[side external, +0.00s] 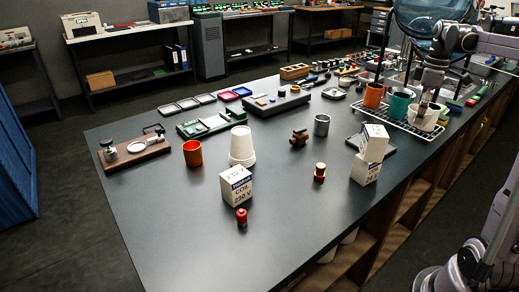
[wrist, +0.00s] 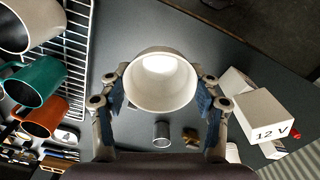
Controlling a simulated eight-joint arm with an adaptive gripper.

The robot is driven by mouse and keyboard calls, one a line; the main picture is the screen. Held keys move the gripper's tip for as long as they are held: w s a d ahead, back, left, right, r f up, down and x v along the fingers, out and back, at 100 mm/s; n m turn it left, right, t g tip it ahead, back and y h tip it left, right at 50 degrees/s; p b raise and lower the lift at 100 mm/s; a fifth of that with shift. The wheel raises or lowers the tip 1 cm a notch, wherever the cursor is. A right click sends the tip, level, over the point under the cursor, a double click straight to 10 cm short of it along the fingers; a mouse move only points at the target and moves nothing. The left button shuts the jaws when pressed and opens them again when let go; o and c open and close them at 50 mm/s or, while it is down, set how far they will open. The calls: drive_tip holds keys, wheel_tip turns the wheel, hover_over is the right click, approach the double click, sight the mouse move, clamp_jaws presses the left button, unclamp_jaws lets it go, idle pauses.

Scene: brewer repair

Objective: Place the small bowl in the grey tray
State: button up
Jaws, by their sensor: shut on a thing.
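The small bowl (wrist: 161,82) is white and round, with its open mouth facing the camera in the wrist view. My gripper (wrist: 160,100) is shut on it, with a dark-padded finger on each side. In the side view my gripper (side external: 430,100) is at the right, by the wire rack, where the bowl and a white mug overlap and are hard to separate.
The wire rack (wrist: 78,60) holds a white mug (wrist: 28,25), a teal mug (wrist: 38,82) and an orange mug (wrist: 45,117). White boxes (side external: 373,142), a metal cup (side external: 321,125) and stacked white cups (side external: 242,146) stand mid-table. The near-left tabletop is clear.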

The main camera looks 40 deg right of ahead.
drive_tip(key=w+a+f, duration=0.1)
drive_tip(key=w+f, duration=0.1)
drive_tip(key=w, duration=0.1)
drive_tip(key=w+a+f, duration=0.1)
drive_tip(key=w+f, duration=0.1)
drive_tip(key=w, duration=0.1)
drive_tip(key=w+a+f, duration=0.2)
drive_tip(key=w, duration=0.2)
drive_tip(key=shift+w+f, duration=0.1)
drive_tip(key=shift+f, duration=0.2)
drive_tip(key=shift+w+a+f, duration=0.1)
drive_tip(key=shift+w+f, duration=0.05)
drive_tip(key=shift+f, duration=1.95)
drive_tip(key=shift+f, duration=0.15)
drive_tip(key=o, duration=1.2)
wheel_tip(320, 180, up, 12)
drive_tip(key=shift+r, duration=0.2)
